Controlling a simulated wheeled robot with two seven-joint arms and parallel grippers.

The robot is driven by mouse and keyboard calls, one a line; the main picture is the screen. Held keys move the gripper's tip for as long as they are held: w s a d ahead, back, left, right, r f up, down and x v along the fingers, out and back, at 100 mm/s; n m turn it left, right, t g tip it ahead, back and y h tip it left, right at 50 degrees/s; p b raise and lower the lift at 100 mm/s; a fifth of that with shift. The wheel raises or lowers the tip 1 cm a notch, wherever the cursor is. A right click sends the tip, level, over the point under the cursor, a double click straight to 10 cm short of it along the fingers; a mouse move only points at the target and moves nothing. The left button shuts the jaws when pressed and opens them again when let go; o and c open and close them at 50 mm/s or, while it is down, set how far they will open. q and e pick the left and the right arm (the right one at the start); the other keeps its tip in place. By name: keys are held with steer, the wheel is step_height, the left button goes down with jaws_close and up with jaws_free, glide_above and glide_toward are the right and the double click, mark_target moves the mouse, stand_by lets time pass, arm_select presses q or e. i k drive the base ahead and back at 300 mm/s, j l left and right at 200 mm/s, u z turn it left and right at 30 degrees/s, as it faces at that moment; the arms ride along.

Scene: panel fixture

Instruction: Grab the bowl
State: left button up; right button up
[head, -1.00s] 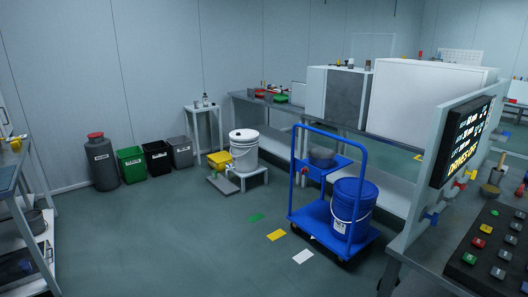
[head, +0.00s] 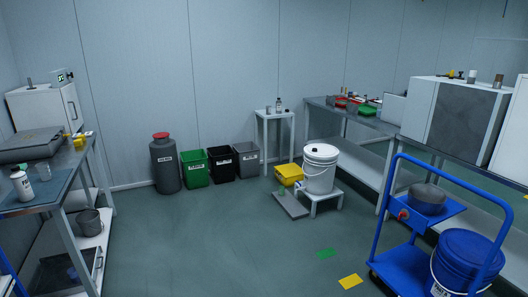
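A grey bowl (head: 427,198) sits on the blue upper shelf of the blue trolley (head: 415,262) at the right of the head view. It looks upright, and the trolley's handle frame stands around it. Neither of my grippers shows in the head view, so I cannot see whether they are open or shut.
A blue bucket (head: 466,262) stands on the trolley. A white bucket (head: 320,168) rests on a low stand near the middle. Bins (head: 195,167) line the back wall. A metal table (head: 45,205) stands at the left. The central floor (head: 210,245) is clear.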

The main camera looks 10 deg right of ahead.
mark_target(424, 199)
steer(key=i+l+z, duration=0.1)
steer(key=i+z, duration=0.2)
steer(key=i, duration=0.3)
steer(key=i+z, duration=0.35)
steer(key=i, duration=0.25)
steer(key=i+j+z, duration=0.3)
steer(key=i, duration=0.25)
steer(key=i+l, duration=0.05)
steer(key=l, duration=0.05)
